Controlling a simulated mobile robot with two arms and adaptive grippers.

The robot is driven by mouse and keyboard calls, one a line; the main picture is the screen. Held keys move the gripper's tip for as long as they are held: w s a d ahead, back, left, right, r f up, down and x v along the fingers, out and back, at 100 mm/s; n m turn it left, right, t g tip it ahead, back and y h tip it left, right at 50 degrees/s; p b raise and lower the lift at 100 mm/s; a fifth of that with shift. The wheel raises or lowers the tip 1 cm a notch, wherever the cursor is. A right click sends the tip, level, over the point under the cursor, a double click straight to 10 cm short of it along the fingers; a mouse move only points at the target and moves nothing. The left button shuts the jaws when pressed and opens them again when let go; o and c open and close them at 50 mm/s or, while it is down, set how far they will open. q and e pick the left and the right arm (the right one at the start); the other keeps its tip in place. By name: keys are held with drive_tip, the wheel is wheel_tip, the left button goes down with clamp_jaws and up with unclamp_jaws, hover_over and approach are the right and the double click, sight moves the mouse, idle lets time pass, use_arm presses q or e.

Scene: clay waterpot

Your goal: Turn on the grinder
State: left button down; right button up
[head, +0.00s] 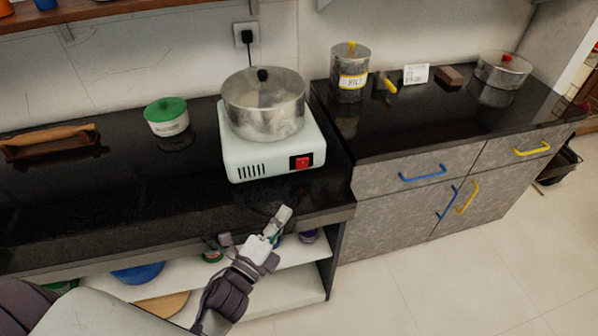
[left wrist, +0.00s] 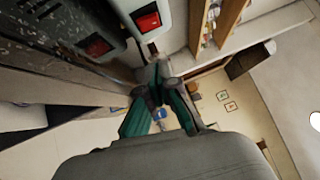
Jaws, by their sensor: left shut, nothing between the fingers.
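The grinder is a pale box (head: 243,166) with a steel drum (head: 262,112) on top, standing on the black counter. Its red switch (head: 301,162) is on the front face, at the right. In the left wrist view the red switch (left wrist: 148,20) is at the top, just beyond the fingertips. My left gripper (head: 284,213) is shut and empty, in front of the counter's edge, below the switch and apart from it. In the left wrist view my left gripper (left wrist: 154,58) points up toward the grinder's front. My right gripper is not in view.
A metal canister (head: 350,75) and a lidded pan (head: 502,72) stand on the right counter. The counter's front edge (head: 200,236) lies close to my left arm. A shelf (head: 290,285) holds items below.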

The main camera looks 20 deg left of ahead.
use_arm(q)
drive_tip(key=p, duration=0.2)
approach(304, 161)
drive_tip(key=w+d, duration=0.3)
drive_tip(key=d, duration=0.1)
drive_tip(key=shift+w+f, duration=0.15)
drive_tip(key=shift+w, duration=0.2)
drive_tip(key=shift+w+a, duration=0.75)
drive_tip(key=shift+w, duration=0.15)
drive_tip(key=shift+w+a+p, duration=0.35)
drive_tip(key=shift+w+a, duration=0.05)
drive_tip(key=shift+w, duration=0.1)
drive_tip(key=p, duration=0.1)
drive_tip(key=r+p, duration=0.1)
drive_tip(key=p, duration=0.1)
drive_tip(key=shift+w+a+r+n, duration=0.15)
drive_tip(key=shift+w+r+n, duration=0.1)
drive_tip(key=shift+r+n, duration=0.05)
drive_tip(key=shift+f+g+p, duration=0.15)
drive_tip(key=shift+g+p, duration=0.15)
drive_tip(key=shift+g, duration=0.1)
drive_tip(key=shift+f, duration=0.1)
